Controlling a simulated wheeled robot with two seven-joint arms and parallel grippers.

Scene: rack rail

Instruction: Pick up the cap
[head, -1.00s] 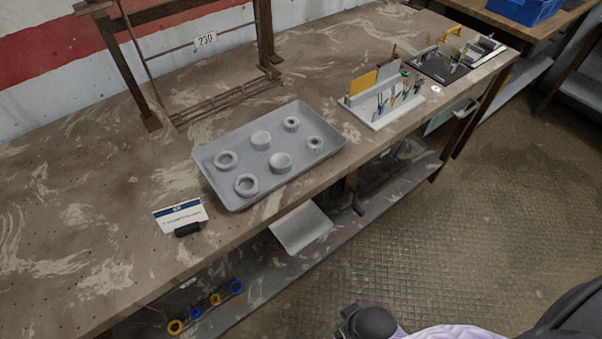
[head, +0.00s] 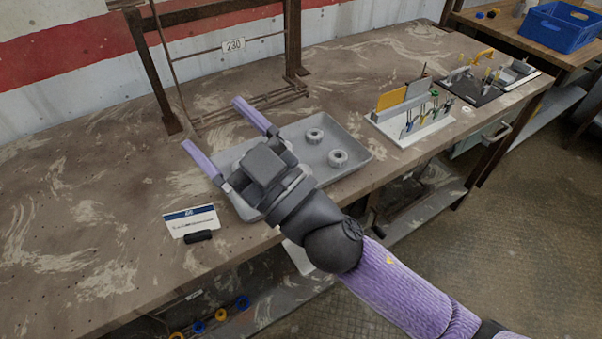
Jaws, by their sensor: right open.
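A grey tray (head: 352,176) lies on the workbench. Two grey ring-shaped pieces, one at the back (head: 314,135) and one nearer the front (head: 338,158), sit in its right part. No solid-topped round piece that could be the cap shows now; the left and middle of the tray are largely hidden behind my right gripper and wrist. My right gripper (head: 211,122) is over the tray's left side, its two purple fingers spread wide and nothing seen between them. The fingers point to the back left. My left gripper is not in view.
A brown metal frame (head: 166,95) with a "230" tag stands behind the tray. A white card (head: 192,222) stands at the tray's front left. A tool holder (head: 412,122) and a black mat (head: 478,92) are to the right. The bench's left part is clear.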

